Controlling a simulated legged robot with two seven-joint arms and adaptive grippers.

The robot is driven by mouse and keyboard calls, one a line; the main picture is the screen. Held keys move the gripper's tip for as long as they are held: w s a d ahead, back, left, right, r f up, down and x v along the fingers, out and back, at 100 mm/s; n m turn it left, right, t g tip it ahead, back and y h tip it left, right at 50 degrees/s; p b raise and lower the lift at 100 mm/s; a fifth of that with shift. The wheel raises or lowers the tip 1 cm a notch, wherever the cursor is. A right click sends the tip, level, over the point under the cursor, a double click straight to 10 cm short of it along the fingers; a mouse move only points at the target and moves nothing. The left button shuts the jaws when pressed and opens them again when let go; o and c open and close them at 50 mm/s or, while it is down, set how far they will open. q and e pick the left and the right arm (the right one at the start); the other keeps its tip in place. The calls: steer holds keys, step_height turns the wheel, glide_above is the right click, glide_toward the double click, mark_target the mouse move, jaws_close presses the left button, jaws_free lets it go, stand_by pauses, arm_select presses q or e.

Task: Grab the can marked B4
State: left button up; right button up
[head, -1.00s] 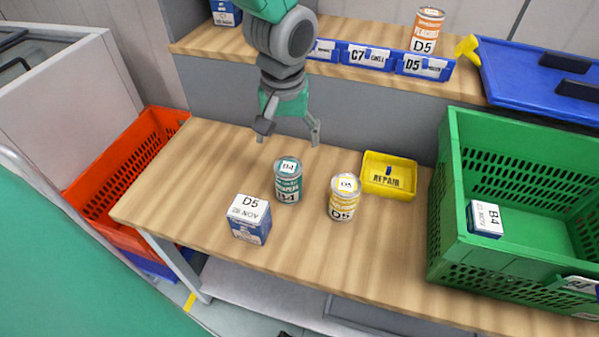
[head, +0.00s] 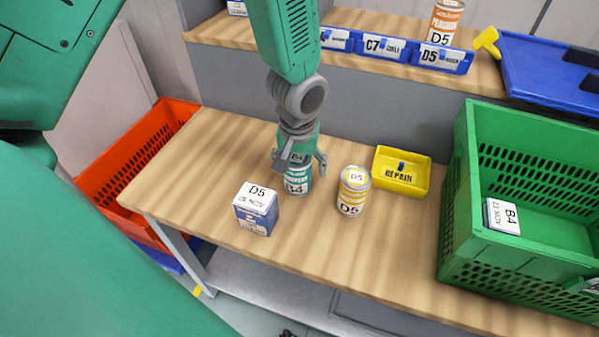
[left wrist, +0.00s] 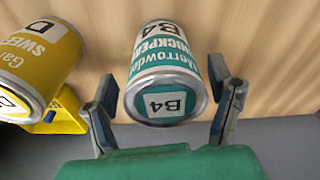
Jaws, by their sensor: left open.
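The can marked B4 (head: 297,184) is teal and white and stands upright on the wooden table. My left gripper (head: 299,165) is directly above it, pointing down, with its open fingers on either side of the can's top. The fingers partly hide the can's upper part. In the left wrist view the B4 can (left wrist: 165,65) sits between the two spread fingers (left wrist: 165,108), with a visible gap on each side.
A yellow D5 can (head: 352,193) stands close to the right, and a D5 box (head: 256,208) to the front left. A yellow repair tray (head: 402,188) lies behind. A green crate (head: 455,215) stands at the right, an orange crate (head: 118,165) at the left.

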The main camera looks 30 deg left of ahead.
arm_select(q)
steer(key=shift+s+r, duration=0.1)
steer(key=c, duration=0.4)
steer(key=shift+a, duration=0.25)
steer(key=c, duration=1.1)
steer(key=shift+c, duration=0.2)
